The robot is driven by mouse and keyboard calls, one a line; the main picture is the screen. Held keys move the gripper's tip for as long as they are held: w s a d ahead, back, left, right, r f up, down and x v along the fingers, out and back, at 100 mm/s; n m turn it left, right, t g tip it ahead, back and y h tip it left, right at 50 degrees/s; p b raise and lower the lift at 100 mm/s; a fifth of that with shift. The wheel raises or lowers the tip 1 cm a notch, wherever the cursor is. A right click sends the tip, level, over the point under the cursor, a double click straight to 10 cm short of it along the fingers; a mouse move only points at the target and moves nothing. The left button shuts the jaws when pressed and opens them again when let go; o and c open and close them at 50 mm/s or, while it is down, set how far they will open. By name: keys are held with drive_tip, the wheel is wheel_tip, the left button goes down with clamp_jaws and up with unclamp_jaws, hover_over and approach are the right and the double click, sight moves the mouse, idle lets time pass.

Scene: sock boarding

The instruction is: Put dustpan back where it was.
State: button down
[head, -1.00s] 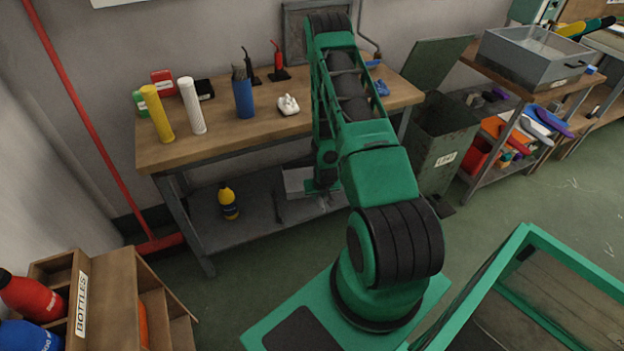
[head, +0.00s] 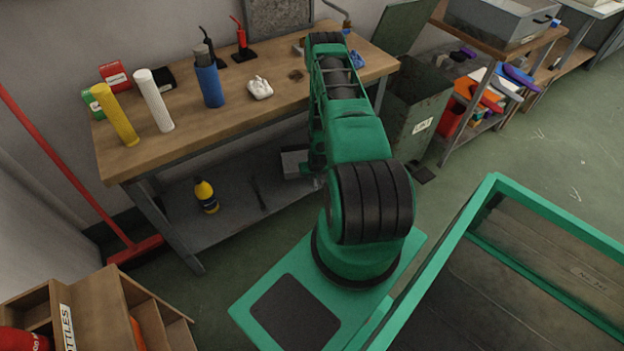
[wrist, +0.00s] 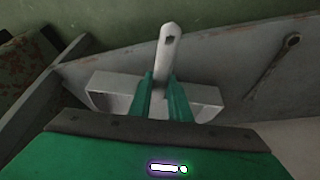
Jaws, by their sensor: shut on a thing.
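The dustpan (wrist: 205,95) is a light grey pan with a pale upright handle. In the wrist view the handle stands between the two green fingers of my gripper (wrist: 160,90), which is shut on it. In the head view the dustpan (head: 294,163) shows as a pale box shape at the lower shelf (head: 225,225) of the workbench, left of my gripper (head: 318,172). My arm hides part of it. I cannot tell whether the pan touches the shelf.
A wrench (wrist: 273,62) shows in the wrist view. A green metal bin (head: 415,105) stands right of the bench. A red broom (head: 135,248) leans at the left.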

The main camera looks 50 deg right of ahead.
drive_tip(key=shift+w+d+f, duration=0.25)
drive_tip(key=shift+d+f, duration=0.15)
drive_tip(key=shift+d, duration=0.1)
drive_tip(key=shift+w+d+f, duration=0.25)
drive_tip(key=shift+d+f, duration=0.1)
drive_tip(key=shift+d, duration=0.15)
drive_tip(key=shift+f, duration=2.05)
drive_tip(key=c, duration=1.6)
unclamp_jaws()
drive_tip(key=shift+c, duration=0.2)
drive_tip(key=shift+s+r, duration=0.1)
drive_tip(key=shift+r, duration=0.35)
drive_tip(key=v, duration=1.1)
drive_tip(key=shift+r, duration=0.15)
drive_tip(key=shift+s, duration=0.15)
